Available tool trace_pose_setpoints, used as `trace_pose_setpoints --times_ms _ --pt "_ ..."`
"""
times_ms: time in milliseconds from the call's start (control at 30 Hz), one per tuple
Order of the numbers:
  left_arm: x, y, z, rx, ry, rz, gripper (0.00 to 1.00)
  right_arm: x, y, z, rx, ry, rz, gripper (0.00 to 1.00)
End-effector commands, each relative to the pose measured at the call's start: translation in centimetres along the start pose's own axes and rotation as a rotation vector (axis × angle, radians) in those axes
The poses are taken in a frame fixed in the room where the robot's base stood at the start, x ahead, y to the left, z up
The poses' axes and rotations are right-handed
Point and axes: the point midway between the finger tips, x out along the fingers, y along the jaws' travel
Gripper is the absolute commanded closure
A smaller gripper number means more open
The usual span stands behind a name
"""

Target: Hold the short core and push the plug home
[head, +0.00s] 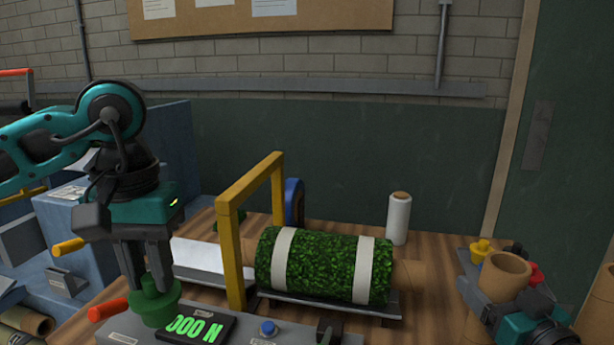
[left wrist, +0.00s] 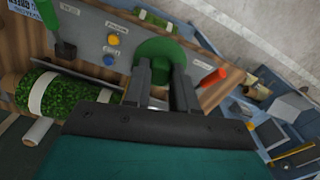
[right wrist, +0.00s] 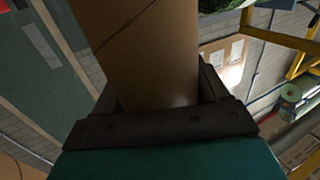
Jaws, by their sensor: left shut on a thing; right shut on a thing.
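My left gripper (head: 150,280) points down and is shut on a green stepped plug (head: 154,304) at the left end of the grey panel. The left wrist view shows the plug's round green flange (left wrist: 157,60) between the fingers. I cannot tell whether the plug touches the panel. My right gripper (right wrist: 158,95) is shut on the short core, a tan cardboard tube (right wrist: 140,50). In the head view the core (head: 506,268) is at the lower right, its round end facing up. My right fingers are mostly hidden there. The core and plug are well apart.
The grey panel (head: 262,332) carries a force display (head: 198,328) reading 000 N, a blue button (head: 268,328) and a red handle (head: 108,309). A turf roll (head: 322,267) lies mid-bench beside a yellow frame (head: 230,255). A white roll (head: 399,218) stands behind. A yellow plug (head: 480,247) is beside the core.

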Motion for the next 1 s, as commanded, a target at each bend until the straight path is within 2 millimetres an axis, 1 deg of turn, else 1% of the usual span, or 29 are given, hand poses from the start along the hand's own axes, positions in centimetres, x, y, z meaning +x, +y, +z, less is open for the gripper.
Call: trace_pose_setpoints --times_ms 400,433,700,1000 --pt "0.02 0.0 -0.01 0.0 0.0 0.0 1.0 0.0 0.01 -0.03 0.0 0.001 0.0 0.66" --pt "0.01 0.0 -0.01 0.0 0.0 0.0 1.0 0.0 0.01 -0.03 0.0 0.001 0.0 0.26" --pt "0.0 0.0 0.0 0.0 0.0 0.0 1.0 0.0 0.0 -0.02 0.0 0.001 0.0 0.0" --pt "0.0 -0.01 0.0 0.0 0.0 0.0 1.0 -0.29 0.01 0.02 -0.001 0.0 0.0 0.0"
